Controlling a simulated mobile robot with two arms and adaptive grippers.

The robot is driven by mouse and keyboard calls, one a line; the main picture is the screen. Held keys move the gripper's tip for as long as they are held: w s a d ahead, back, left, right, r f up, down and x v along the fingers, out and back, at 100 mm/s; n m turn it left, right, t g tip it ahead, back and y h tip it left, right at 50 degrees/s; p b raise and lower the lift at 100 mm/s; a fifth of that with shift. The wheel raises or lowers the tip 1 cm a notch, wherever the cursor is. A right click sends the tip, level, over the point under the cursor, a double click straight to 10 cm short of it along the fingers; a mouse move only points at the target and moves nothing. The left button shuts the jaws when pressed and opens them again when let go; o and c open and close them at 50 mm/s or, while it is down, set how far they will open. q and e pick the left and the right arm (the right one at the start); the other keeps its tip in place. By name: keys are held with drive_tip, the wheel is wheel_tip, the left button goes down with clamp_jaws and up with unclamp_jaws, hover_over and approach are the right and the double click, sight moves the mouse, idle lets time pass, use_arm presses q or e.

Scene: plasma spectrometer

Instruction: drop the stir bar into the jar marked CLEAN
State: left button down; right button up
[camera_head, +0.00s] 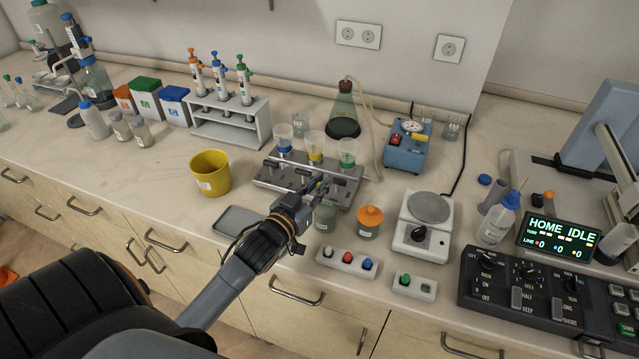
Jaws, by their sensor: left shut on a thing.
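My left gripper (322,186) reaches in from the lower left and is shut just above an open glass jar (325,218), near the front of the rack with funnels. The stir bar is too small or hidden between the fingers to make out. The writing on the jars cannot be read, so I cannot tell which is marked CLEAN. My right gripper is not in view.
The metal rack (268,180) with several cups is close behind the gripper. A button box (346,263) lies in front of the jars. Bare counter (150,185) lies left of the bucket.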

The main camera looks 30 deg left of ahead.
use_arm(q)
drive_tip(key=c, duration=1.3)
unclamp_jaws()
drive_tip(key=s, duration=1.2)
drive_tip(key=shift+d+r, duration=0.25)
drive_tip(key=shift+r, duration=0.1)
